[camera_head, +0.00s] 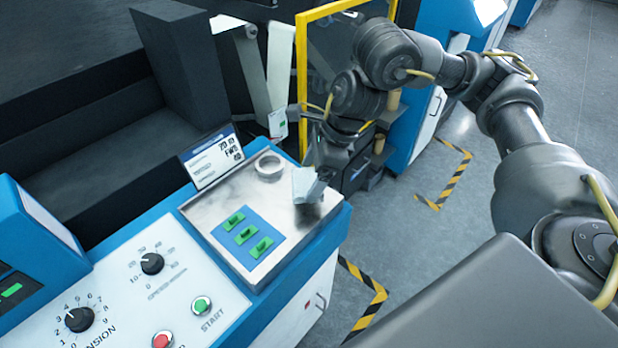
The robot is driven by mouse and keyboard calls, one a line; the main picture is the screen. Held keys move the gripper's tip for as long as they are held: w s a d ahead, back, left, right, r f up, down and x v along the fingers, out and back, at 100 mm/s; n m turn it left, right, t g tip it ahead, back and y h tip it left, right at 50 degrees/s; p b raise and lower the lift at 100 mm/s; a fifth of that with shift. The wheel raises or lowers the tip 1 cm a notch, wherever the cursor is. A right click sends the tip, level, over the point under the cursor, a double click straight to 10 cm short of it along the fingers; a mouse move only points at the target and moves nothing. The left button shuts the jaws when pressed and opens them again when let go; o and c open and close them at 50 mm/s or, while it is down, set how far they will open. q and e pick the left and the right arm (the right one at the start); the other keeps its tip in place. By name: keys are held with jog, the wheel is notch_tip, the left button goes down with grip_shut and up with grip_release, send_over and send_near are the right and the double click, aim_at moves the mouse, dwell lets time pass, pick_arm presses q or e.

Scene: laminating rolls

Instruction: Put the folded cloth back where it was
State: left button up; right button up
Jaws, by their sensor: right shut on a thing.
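My right gripper (318,184) reaches in from the right and is above the right part of a metal tray (222,193). It is shut on a small pale blue folded cloth (305,183), which shows at the left side of the jaws. The gripper hides part of the cloth. I cannot tell whether the cloth touches the tray surface. My left gripper is not in view.
On the tray are a blue mat (221,235) with green pieces and a pale ring (268,166). A sign (212,158) stands at its back left. A console with knobs and a red button (163,340) is in front. A yellow frame (302,80) rises behind.

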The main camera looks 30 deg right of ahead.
aim_at(314, 176)
jog(key=shift+w+f, duration=0.45)
jog(key=shift+f, duration=0.2)
notch_tip(314, 176, down, 2)
jog(key=shift+w+f+p, duration=0.1)
jog(key=shift+p, duration=0.7)
jog(key=shift+f, duration=0.5)
jog(key=o, duration=0.8)
jog(key=b+v, duration=0.1)
jog(key=v, duration=1.1)
jog(key=shift+a+r, duration=0.1)
